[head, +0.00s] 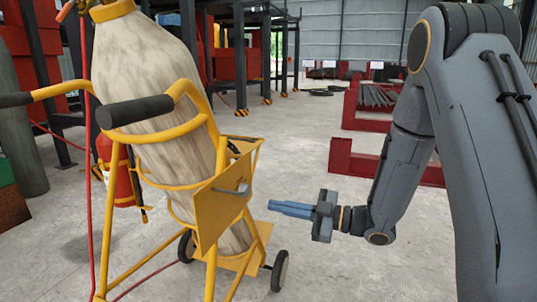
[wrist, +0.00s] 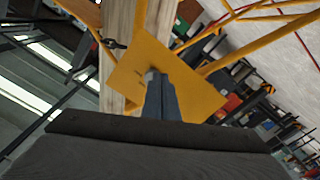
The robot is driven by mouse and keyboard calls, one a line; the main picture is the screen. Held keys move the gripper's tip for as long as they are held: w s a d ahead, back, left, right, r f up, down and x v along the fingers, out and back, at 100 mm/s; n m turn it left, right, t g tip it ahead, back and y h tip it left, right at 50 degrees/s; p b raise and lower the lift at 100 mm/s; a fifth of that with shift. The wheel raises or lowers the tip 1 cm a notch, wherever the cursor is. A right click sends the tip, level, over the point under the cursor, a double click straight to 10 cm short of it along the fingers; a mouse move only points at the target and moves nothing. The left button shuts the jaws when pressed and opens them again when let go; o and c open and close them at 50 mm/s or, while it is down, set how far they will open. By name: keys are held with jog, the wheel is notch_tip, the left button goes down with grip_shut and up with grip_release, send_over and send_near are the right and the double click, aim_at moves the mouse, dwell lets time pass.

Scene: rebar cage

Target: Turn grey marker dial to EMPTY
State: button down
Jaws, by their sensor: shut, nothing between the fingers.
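A grey marker dial (head: 232,191), a slim bar-like piece, sits on a square yellow plate (head: 206,218) on the front of a yellow cylinder trolley. Any lettering on the plate is too small to read. My gripper (head: 272,207) is shut and empty, to the right of the plate and apart from it in the head view. In the wrist view the closed fingers (wrist: 158,82) point at the yellow plate (wrist: 205,100) and largely cover the dial. I cannot tell which mark the dial points to.
A tall, dirty cream cylinder (head: 150,85) leans in the yellow trolley (head: 112,215), which has a black-gripped handle (head: 136,111) and wheels. A red extinguisher (head: 118,180) stands behind it. Red steel frames (head: 355,160) lie at the right. The concrete floor between is clear.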

jog(key=shift+x, duration=3.35)
jog(key=shift+w+d+r+p, duration=0.15)
jog(key=shift+w+r+p, duration=0.25)
jog(key=shift+p, duration=0.3)
jog(key=shift+w+d+r+p, duration=0.2)
jog(key=shift+w+p, duration=0.3)
jog(key=shift+p, duration=0.2)
jog(key=p, duration=0.2)
send_near(241, 199)
jog(key=shift+w+d, duration=0.85)
jog(key=shift+w, duration=0.35)
jog(key=shift+r, duration=0.35)
